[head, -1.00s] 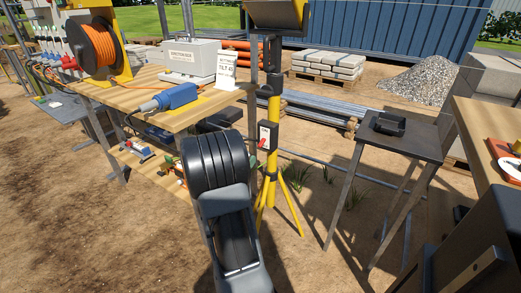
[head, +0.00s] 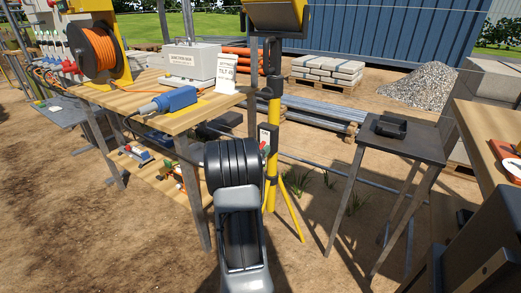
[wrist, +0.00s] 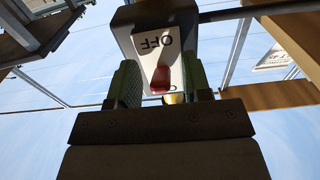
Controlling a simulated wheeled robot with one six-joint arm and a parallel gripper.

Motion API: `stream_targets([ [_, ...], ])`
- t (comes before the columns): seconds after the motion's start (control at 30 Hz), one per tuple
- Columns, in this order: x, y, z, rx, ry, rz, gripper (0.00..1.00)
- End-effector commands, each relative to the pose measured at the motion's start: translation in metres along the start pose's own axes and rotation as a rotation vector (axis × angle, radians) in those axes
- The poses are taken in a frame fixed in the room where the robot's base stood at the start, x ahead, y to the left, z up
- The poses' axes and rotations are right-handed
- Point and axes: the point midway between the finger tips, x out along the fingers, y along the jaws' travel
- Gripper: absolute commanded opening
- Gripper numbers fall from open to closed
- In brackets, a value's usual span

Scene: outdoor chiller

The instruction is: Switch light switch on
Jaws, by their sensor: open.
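The light switch is a dark box with a white plate (wrist: 150,48) on the yellow stand's pole. In the wrist view the plate reads OFF, upside down. Its red lever (wrist: 160,78) sits at the lower part of the plate. My gripper (wrist: 160,82) is open, with one green-padded finger on each side of the lever. I cannot tell whether either finger touches it. In the head view the switch (head: 263,129) is partly hidden behind my arm, and the gripper is out of sight there.
A wooden workbench (head: 130,101) with a blue connector (head: 175,99) and an orange cable reel (head: 97,53) stands left of the stand. A dark small table (head: 402,140) stands to the right. The yellow stand's legs (head: 291,212) spread on the ground.

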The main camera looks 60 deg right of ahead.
Motion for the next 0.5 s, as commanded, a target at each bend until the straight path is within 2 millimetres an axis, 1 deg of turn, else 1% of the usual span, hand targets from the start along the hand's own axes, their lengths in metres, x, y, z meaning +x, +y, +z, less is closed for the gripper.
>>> stream_targets([
  [0.07, -0.0001, 0.0000, 0.0000, 0.000, 0.000, 0.000, 0.45],
  [0.5, -0.0003, 0.0000, 0.0000, 0.000, 0.000, 0.000, 0.03],
])
